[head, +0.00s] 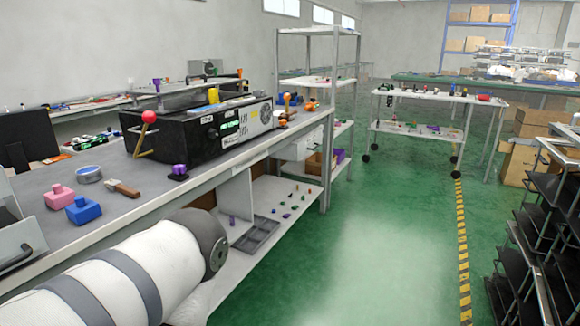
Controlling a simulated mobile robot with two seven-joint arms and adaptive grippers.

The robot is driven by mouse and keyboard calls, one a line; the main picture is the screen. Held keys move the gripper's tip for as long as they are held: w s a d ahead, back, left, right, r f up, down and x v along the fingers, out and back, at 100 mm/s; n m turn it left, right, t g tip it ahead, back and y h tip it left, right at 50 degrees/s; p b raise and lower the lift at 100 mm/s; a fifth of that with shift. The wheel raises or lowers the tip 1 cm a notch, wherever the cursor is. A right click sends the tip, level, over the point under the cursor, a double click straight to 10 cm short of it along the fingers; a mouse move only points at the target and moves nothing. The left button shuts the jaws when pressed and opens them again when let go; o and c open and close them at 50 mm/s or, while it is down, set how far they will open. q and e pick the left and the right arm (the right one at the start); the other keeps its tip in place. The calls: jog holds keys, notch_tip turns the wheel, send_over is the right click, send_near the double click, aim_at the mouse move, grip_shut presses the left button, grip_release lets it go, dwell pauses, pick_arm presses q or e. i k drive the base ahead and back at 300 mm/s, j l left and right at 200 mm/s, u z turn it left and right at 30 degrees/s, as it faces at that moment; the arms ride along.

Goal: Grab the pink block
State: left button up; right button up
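The pink block (59,197), with a small knob on top, sits on the grey workbench (120,213) at the left of the head view. A similar blue block (84,211) stands just to its right and nearer to me. A white and grey link of my arm crosses the lower left, in front of the bench's near edge. Neither of my grippers shows, so whether they are open or shut is hidden.
A grey box (20,250) stands at the left edge. Green floor is clear right of the bench.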

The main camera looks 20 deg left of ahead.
aim_at(57, 202)
jog(key=i+l+u, duration=0.15)
jog(key=i+u, duration=0.25)
jog(key=i+l+u, duration=0.2)
jog(key=u, duration=0.2)
jog(key=i+l+u, duration=0.45)
jog(key=l+u, duration=0.3)
